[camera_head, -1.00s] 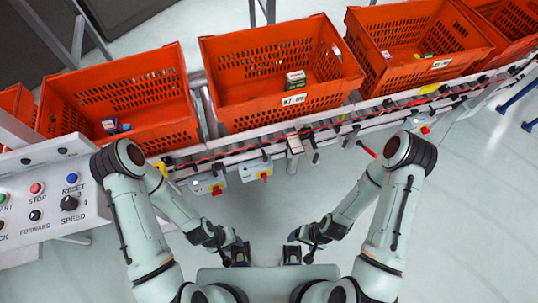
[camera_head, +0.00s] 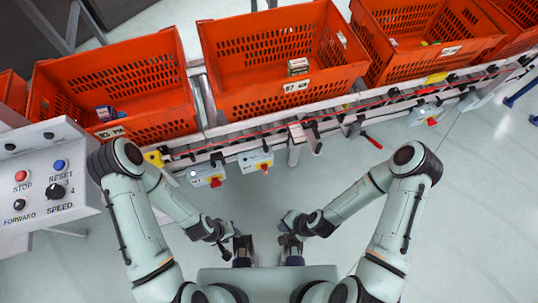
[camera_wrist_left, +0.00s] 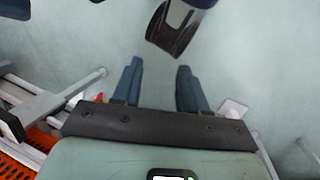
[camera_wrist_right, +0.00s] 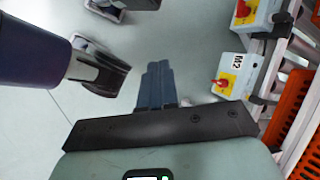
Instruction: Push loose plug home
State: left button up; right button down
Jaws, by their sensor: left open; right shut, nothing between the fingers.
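No loose plug can be made out clearly. Two small grey switch boxes with red and yellow knobs hang on the conveyor's near side: the left box (camera_head: 207,178) and the right box (camera_head: 256,162). A pale round spot shows at the left box's left end. The right wrist view shows a box marked M2 (camera_wrist_right: 228,74) and another box (camera_wrist_right: 255,14). My right gripper (camera_head: 291,248) is shut and empty, low in front of my body, apart from the boxes; its fingers (camera_wrist_right: 157,84) lie together. My left gripper (camera_head: 243,250) is open and empty beside it, its fingers (camera_wrist_left: 160,85) apart.
Orange totes stand on the conveyor (camera_head: 290,131): a left tote (camera_head: 110,85), a middle tote (camera_head: 270,45) and others to the right. A control panel (camera_head: 40,180) is at the left. A red handle (camera_head: 372,140) sticks out at the right. Floor between me and the conveyor is clear.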

aim_at(267, 150)
jog(key=w+a+f+m+t+y+b, duration=0.1)
jog(key=w+a+m+t+b, duration=0.15)
jog(key=w+m, duration=0.25)
jog(key=w+a+f+m+t+b, duration=0.1)
jog(key=w+a+m+t+b, duration=0.1)
jog(key=w+m+b, duration=0.25)
pick_arm(q)
jog(key=w+a+f+t+b, duration=0.1)
jog(key=w+f+b, duration=0.1)
jog(key=f, duration=0.5)
jog(key=w+a+f+t+y+b, duration=0.1)
jog(key=w+a+f+b, duration=0.1)
jog(key=w+f, duration=0.3)
notch_tip(267, 150, down, 2)
jog(key=shift+n+t+b, duration=0.3)
jog(key=shift+b, duration=0.45)
pick_arm(e)
jog(key=w+d+r+m+t+h, duration=0.1)
jog(key=w+d+m+t, duration=0.3)
jog(key=w+m, duration=0.7)
jog(key=shift+w+d+r+m+t+h, duration=0.4)
jog(key=shift+d+r+m, duration=0.1)
jog(key=shift+d+m, duration=0.1)
